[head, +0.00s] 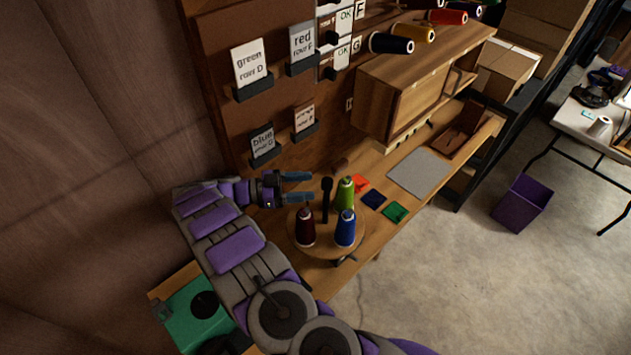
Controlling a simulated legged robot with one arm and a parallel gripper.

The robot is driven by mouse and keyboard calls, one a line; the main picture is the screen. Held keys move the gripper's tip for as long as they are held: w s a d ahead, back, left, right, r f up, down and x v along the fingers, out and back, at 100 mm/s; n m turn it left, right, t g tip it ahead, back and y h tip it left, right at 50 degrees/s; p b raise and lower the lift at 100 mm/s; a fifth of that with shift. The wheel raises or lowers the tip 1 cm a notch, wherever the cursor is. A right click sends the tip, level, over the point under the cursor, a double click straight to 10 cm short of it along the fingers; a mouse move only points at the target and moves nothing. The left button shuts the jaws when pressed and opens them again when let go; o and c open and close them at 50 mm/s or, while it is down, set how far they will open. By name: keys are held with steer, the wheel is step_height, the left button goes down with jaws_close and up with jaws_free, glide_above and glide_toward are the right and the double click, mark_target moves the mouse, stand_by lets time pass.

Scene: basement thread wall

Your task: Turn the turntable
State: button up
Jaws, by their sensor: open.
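The turntable (322,247) is a round wooden disc at the near left end of the workbench. A dark red spool (305,228), a blue spool (345,229) and a green spool (345,193) stand upright on it. A black upright handle with a knob (326,188) rises among them. My gripper (308,187) is open, its two blue-grey fingers pointing right, just left of the black handle. No contact with the handle is clear, and depth between them is hard to judge. The turntable's left edge is partly hidden behind the spools and my arm.
Labelled card holders (251,67) cover the wall board. A purple bin (522,203) stands on open floor.

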steer(key=shift+a+r+p, duration=0.15)
steer(key=shift+a+p, duration=0.45)
steer(key=shift+a, duration=0.1)
steer(key=shift+a, duration=0.1)
